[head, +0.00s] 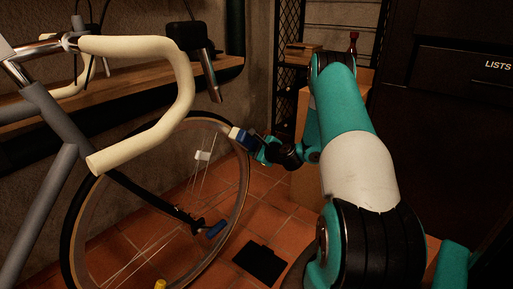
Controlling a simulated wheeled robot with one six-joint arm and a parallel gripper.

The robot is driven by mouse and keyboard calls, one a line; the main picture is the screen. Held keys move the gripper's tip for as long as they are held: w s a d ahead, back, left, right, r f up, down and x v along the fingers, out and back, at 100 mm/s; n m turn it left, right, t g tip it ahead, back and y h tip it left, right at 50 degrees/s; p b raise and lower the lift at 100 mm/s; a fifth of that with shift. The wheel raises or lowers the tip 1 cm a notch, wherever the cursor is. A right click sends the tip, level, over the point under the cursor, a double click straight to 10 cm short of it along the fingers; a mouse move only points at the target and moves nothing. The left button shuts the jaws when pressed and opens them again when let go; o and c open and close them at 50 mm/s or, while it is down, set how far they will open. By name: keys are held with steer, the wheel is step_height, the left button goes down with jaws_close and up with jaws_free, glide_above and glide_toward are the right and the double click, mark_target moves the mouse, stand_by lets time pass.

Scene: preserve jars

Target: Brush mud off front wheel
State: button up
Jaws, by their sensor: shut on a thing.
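The bicycle's front wheel (73,226) stands upright at the left in the head view, with a dark tyre, a tan inner edge and thin spokes. My gripper (260,147) is at the wheel's upper right edge. It is shut on a small blue and pale thing, which looks like a brush (242,138). The pale end points left and overlaps the tyre in the picture; I cannot tell whether it touches. My fingertips are small and partly hidden by the brush. I cannot make out mud on the tyre in this dim light.
Cream drop handlebars (148,146) and a dark brake hood (187,36) stand above the wheel. A white piece (202,155) sits on the spokes. A black flat thing (260,263) lies on the tiled floor. Dark cabinets (445,120) stand at the right, and a red bottle (353,43) behind.

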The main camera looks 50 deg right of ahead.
steer(key=shift+w+d+f+b, duration=0.1)
steer(key=shift+d+f+b, duration=0.15)
steer(key=shift+f, duration=0.3)
steer(key=shift+w+d+f+b, duration=0.1)
steer(key=shift+d+f+b, duration=0.1)
steer(key=shift+f+b, duration=0.25)
steer(key=shift+d+f+b, duration=0.2)
steer(key=shift+f, duration=0.45)
steer(key=shift+d+f+b, duration=0.3)
steer(key=shift+f+b, duration=0.2)
steer(key=shift+f, duration=0.4)
steer(key=shift+d+f+b, duration=0.3)
steer(key=shift+f+b, duration=0.2)
steer(key=shift+f, duration=0.35)
steer(key=s, duration=0.6)
steer(key=shift+d, duration=0.2)
steer(key=s, duration=0.3)
steer(key=shift+d+p, duration=0.1)
steer(key=shift+p, duration=0.2)
